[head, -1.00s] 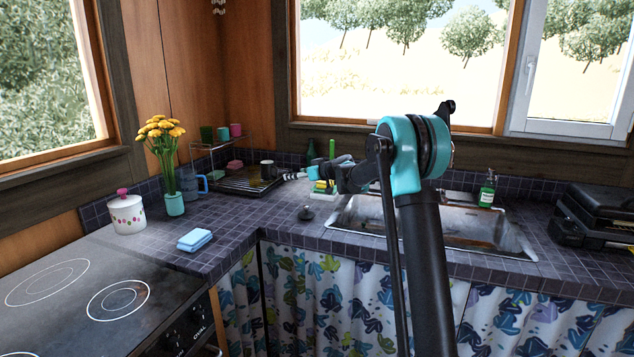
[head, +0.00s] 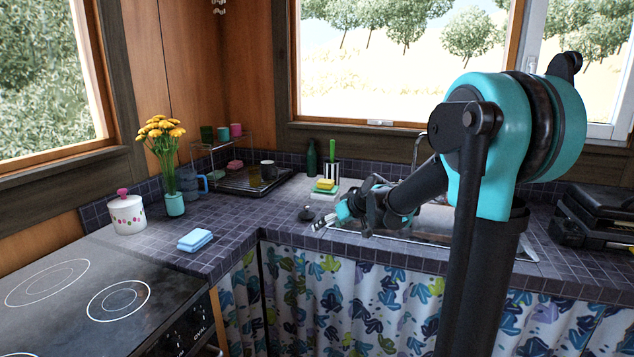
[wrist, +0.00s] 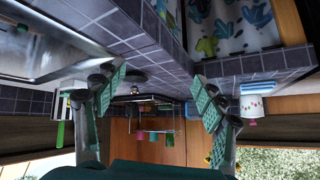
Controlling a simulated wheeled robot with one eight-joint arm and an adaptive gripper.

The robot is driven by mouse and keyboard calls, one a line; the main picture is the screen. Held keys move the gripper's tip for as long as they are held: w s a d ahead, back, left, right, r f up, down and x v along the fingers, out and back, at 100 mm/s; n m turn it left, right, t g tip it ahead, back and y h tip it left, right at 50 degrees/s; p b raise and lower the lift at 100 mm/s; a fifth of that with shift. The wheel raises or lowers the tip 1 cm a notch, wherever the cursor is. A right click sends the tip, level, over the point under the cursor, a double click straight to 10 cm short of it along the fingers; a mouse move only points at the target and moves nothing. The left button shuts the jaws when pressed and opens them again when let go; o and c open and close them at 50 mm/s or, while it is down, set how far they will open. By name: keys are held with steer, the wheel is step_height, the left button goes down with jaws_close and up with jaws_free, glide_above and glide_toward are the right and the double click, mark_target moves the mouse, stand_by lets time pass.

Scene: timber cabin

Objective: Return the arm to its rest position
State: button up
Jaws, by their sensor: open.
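The wrist view is upside down and looks along the counter towards the corner.
A dark sink stopper (head: 306,213) lies near my gripper. Behind are a sponge stack (head: 326,186), a green bottle (head: 311,158) and a dish rack (head: 245,180) with a mug (head: 268,170). A vase of yellow flowers (head: 174,204), blue cloth (head: 195,240) and black case (head: 595,215) stand farther off.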

steer(key=s+d+f+m+h, duration=0.2)
steer(key=s+d+f, duration=0.2)
steer(key=s, duration=0.6)
steer(key=s+d+f+m+g+h, duration=0.1)
steer(key=s+d+f+m+h, duration=0.1)
steer(key=s+d+f, duration=0.3)
steer(key=s+d+f+m+g+h, duration=0.1)
steer(key=s+d+f, duration=0.4)
steer(key=s, duration=0.9)
steer(key=shift+s+d+m+h, duration=0.25)
steer(key=shift+s+m+h, duration=0.1)
steer(key=shift+m+h, duration=0.05)
